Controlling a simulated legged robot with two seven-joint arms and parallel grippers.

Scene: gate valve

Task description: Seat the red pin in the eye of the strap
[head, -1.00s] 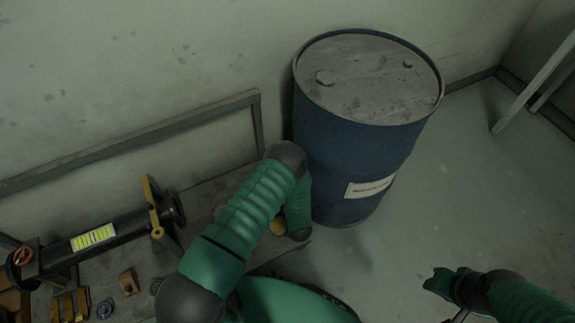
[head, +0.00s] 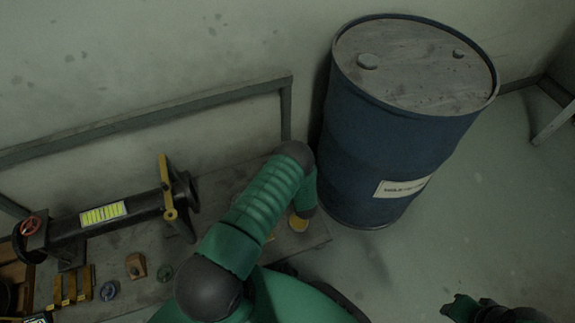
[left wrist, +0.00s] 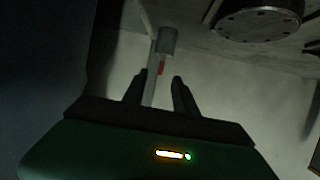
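In the left wrist view a small red pin (left wrist: 161,66) shows beside a pale upright strip, just below a grey cylinder (left wrist: 168,40). I cannot tell whether the strip is the strap, and no eye can be made out. My left gripper (left wrist: 158,80) has its two dark fingers apart, with the strip between them in the picture. The pin appears near the fingertips; I see no grip on it. In the head view my left arm bends down over the bench and hides its gripper. My right arm is at the bottom right; its gripper is unclear.
A blue drum (head: 405,140) stands right of the bench (head: 130,250). A yellow item (head: 298,222) shows by my left forearm. Floor at right is clear.

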